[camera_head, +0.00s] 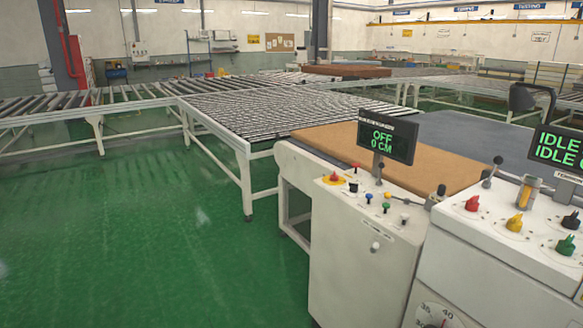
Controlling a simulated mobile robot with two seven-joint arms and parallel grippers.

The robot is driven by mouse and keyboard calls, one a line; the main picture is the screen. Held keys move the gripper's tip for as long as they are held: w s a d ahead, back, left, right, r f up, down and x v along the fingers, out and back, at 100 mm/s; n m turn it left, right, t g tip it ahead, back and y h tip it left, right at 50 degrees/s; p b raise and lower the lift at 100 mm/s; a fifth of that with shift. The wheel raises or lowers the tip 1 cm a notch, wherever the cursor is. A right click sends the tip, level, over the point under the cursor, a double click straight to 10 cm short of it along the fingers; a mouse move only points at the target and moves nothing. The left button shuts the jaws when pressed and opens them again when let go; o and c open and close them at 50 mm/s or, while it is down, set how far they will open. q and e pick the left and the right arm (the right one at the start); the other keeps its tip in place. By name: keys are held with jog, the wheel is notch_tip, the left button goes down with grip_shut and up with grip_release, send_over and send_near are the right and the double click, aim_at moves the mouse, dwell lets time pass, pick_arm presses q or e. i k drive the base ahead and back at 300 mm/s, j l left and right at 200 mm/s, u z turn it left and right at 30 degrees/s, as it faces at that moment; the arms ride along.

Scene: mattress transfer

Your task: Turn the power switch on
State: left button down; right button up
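A white control cabinet (345,265) stands right of centre. Its small black display (388,136) reads "OFF" and "0 CM" in green. On its top are a red rotary knob on a yellow plate (334,179), a black knob (353,187), and several small red, blue, green, yellow and white push knobs. A pale round knob (375,247) sits on the sloped front face. No label is legible, so I cannot tell which control is the power switch. Neither of my grippers is in view.
A second white console (500,265) adjoins at the right, with red, yellow and green knobs, a dial gauge and a display (560,150) reading "IDLE". Behind are a brown mattress-like slab (430,160) and roller conveyors (270,110). The green floor (150,240) at left is clear.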

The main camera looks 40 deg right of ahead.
aim_at(333, 177)
jog(key=i+z, duration=0.45)
jog(key=i+j+z, duration=0.2)
jog(key=i+z, duration=0.25)
jog(key=i, duration=0.2)
